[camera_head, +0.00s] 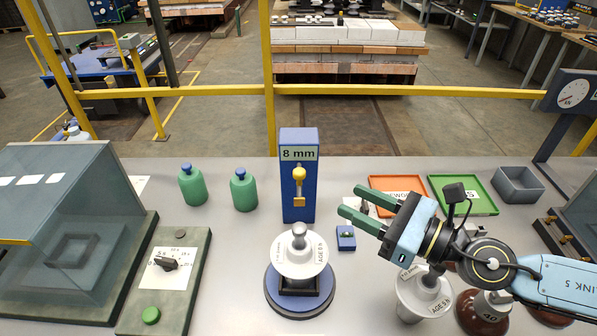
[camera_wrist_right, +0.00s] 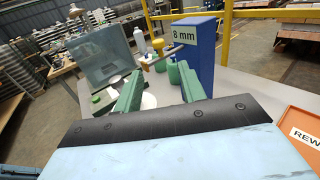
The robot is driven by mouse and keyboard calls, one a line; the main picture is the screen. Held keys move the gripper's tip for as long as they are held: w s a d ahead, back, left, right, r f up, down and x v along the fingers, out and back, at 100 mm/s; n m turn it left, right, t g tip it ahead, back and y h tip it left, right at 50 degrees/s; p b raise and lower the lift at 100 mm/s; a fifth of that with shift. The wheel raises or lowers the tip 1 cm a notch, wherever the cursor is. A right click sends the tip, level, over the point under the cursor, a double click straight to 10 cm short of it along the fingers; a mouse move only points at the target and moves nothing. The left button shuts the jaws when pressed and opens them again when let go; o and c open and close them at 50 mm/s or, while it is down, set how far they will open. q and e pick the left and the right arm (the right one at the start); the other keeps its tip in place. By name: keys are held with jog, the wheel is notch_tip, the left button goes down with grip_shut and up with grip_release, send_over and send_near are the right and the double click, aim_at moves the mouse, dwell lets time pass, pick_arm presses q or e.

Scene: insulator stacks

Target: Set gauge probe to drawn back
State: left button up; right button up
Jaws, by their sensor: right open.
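The gauge is an upright blue post (camera_head: 299,216) with an "8 mm" display, behind the centre of the bench. Its yellow knob (camera_head: 299,174) and short yellow stem show on the front face. In the right wrist view the post (camera_wrist_right: 199,62) stands beyond the fingers, with a thin rod (camera_wrist_right: 160,58) reaching left from it. A white insulator (camera_head: 300,262) sits on a round blue stand in front of the post. My right gripper (camera_head: 352,202) is open and empty, right of the post and insulator, pointing left, apart from the knob. My left gripper is not in view.
Two green bottles (camera_head: 192,186) stand left of the post. A dial panel (camera_head: 166,265) and a clear cover (camera_head: 60,200) are at left. A small blue block (camera_head: 346,238) lies below my right fingers. Orange (camera_head: 397,183) and green (camera_head: 463,180) trays lie behind my right arm.

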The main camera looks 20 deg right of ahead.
aim_at(299, 183)
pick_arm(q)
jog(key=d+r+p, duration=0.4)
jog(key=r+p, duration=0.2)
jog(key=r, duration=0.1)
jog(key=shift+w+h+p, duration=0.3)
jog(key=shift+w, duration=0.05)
pick_arm(e)
jog(key=shift+x, duration=6.25)
grip_shut()
